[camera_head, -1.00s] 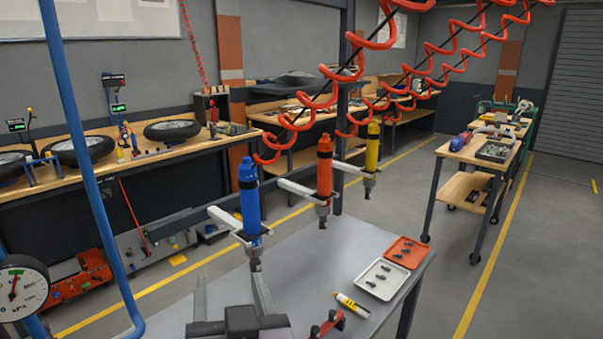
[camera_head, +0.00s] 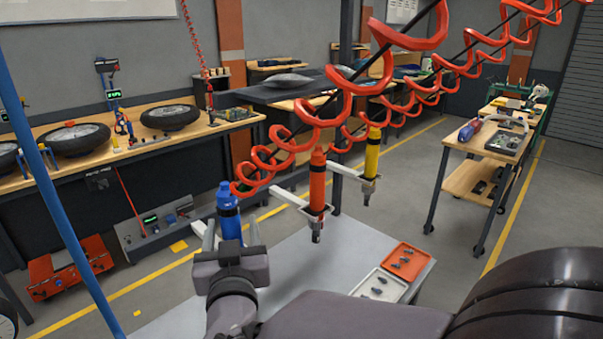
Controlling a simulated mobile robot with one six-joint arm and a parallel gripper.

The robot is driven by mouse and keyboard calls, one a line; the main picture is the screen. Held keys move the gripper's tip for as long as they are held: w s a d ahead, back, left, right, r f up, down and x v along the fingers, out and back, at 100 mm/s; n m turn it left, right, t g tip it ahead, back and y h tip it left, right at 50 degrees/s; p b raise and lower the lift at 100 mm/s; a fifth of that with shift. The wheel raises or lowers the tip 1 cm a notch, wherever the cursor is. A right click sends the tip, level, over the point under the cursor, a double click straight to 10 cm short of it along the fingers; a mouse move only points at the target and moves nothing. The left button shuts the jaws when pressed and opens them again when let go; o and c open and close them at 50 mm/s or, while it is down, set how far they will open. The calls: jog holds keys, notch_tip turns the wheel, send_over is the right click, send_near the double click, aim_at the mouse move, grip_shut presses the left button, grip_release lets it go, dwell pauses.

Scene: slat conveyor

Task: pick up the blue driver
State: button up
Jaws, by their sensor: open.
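The blue driver (camera_head: 229,208) hangs upright at the left end of the row above the grey bench. Its lower part is hidden behind my gripper. My gripper (camera_head: 231,232) is open, with its body in front of the driver as seen from the head. One finger shows to the left of the driver and the other to its right. I cannot tell whether either finger touches it.
An orange driver (camera_head: 317,185) and a yellow driver (camera_head: 371,158) hang in holders to the right. Red coiled hoses (camera_head: 345,105) cross above. A white tray (camera_head: 367,299) and an orange tray (camera_head: 417,252) lie on the grey bench (camera_head: 285,262). A blue pole (camera_head: 50,185) stands at left.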

jog(key=x, duration=0.3)
jog(key=shift+w+a, duration=0.2)
jog(key=shift+w, duration=0.1)
grip_shut()
jog(key=shift+r, duration=0.15)
